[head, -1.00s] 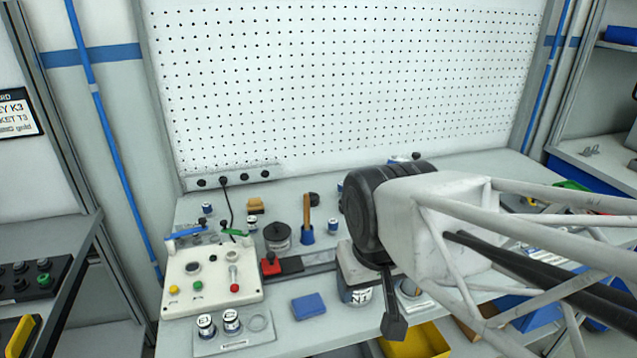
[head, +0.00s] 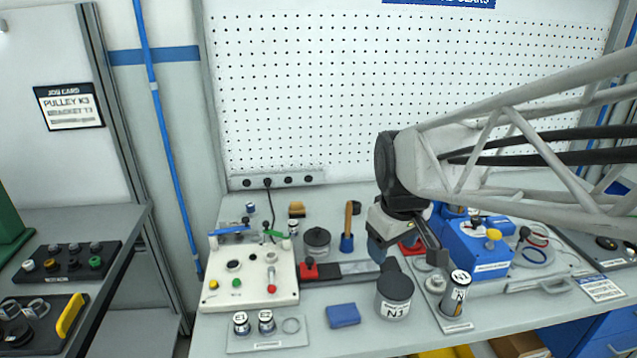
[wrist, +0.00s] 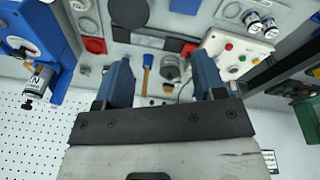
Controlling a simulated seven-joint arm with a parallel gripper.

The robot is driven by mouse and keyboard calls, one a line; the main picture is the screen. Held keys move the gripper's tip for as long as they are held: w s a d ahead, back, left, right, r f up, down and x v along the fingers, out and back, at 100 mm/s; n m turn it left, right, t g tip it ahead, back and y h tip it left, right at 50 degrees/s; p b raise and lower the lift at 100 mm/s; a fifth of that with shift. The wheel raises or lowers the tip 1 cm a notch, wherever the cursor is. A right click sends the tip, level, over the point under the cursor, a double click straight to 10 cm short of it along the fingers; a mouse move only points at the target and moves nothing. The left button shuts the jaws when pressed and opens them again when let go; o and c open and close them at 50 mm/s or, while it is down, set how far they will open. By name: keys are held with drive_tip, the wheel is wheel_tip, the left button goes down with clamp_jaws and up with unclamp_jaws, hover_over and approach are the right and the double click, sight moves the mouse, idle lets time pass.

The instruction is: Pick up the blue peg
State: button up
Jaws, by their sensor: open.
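A slim blue piece (head: 229,230) lies at the back left edge of the white control panel, beside a green one (head: 277,232). It may be the blue peg, but its shape is too small to be sure. I cannot make it out in the wrist view. My gripper (head: 404,254) is open and empty, above the bench to the right of the panel and behind the N1 jar (head: 394,296). In the wrist view its two blue fingers (wrist: 163,76) stand well apart, with bench items farther off between them.
The white panel (head: 254,292) with buttons stands at left. A wooden-handled tool in a blue base (head: 347,241) and a dark jar (head: 316,243) stand behind. A flat blue block (head: 343,315) lies in front. A blue box (head: 474,248) and a labelled canister (head: 456,293) stand right.

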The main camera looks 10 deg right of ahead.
drive_tip(key=w+d+f+n, duration=0.2)
drive_tip(key=w+f+n, duration=0.2)
drive_tip(key=w, duration=0.6)
drive_tip(key=w+d+f+n+g, duration=0.1)
drive_tip(key=w+d+f+n, duration=0.2)
drive_tip(key=w, duration=0.8)
drive_tip(key=w+d+f+n+g, duration=0.1)
drive_tip(key=w+d+f+n, duration=0.2)
drive_tip(key=w+f+n, duration=0.3)
drive_tip(key=shift+w+d+f+n, duration=0.1)
drive_tip(key=shift+w+f+n, duration=0.05)
drive_tip(key=shift+w+f, duration=0.95)
drive_tip(key=shift+w+d+f+n, duration=0.1)
drive_tip(key=shift+w+f+n, duration=0.05)
drive_tip(key=shift+w+f, duration=0.95)
drive_tip(key=shift+w+r, duration=0.2)
drive_tip(key=shift+f, duration=1.3)
drive_tip(key=shift+s+f, duration=0.1)
drive_tip(key=shift+f, duration=2.5)
drive_tip(key=c, duration=1)
